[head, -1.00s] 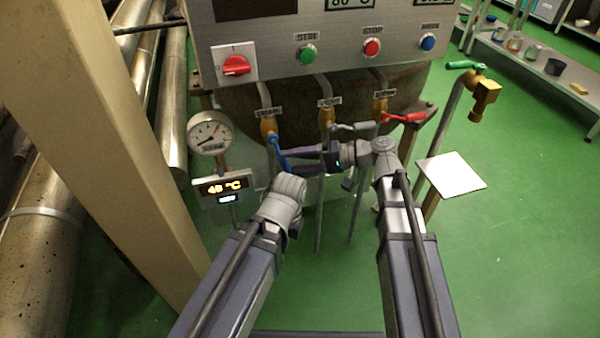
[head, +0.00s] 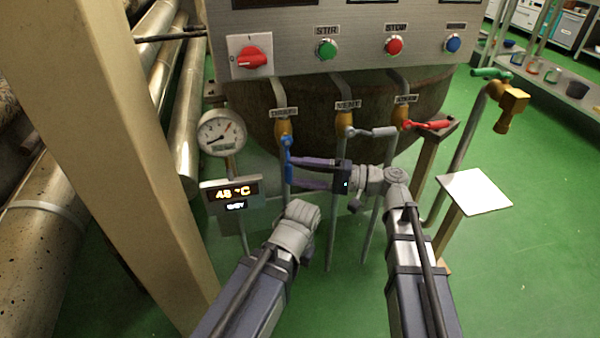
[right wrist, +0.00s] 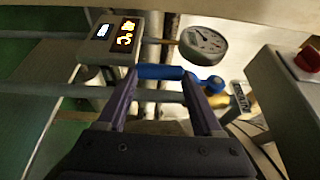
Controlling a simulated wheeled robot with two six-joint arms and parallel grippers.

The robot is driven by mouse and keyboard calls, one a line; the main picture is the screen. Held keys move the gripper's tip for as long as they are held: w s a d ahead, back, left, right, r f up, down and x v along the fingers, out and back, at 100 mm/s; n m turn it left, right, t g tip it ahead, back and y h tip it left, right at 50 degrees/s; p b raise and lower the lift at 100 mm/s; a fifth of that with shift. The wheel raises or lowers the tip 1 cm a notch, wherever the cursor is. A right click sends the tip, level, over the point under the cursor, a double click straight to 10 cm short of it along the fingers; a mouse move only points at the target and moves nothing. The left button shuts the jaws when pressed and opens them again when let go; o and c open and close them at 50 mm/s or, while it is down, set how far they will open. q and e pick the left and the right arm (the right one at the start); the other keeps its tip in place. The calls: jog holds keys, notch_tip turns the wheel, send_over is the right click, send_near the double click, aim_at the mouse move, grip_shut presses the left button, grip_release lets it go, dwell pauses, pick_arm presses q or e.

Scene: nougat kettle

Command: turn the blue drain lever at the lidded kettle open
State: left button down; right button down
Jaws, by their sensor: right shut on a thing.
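The blue drain lever (head: 288,148) hangs almost straight down from its brass valve (head: 284,128) under a tag on the kettle's left pipe. My right gripper (head: 291,172) reaches in from the right, its purple fingers at the lever's lower part, and is shut on it. In the right wrist view, the blue lever (right wrist: 160,72) lies across between the fingertips of my right gripper (right wrist: 159,80). The kettle (head: 325,135) shows behind the valves. My left arm reaches in at the lower middle, but its gripper is not visible.
A grey vent lever (head: 375,132) and a red lever (head: 432,125) are to the right. A round gauge (head: 221,133) and a 48 °C display (head: 232,195) stand close on the left. The control panel (head: 350,50) is above. A beige post (head: 110,150) stands at the left.

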jog(key=shift+s, duration=0.1)
jog(key=shift+c, duration=0.2)
grip_release()
jog(key=d, duration=0.7)
jog(key=shift+s+d, duration=0.25)
jog(key=shift+d, duration=0.1)
jog(key=shift+f, duration=0.1)
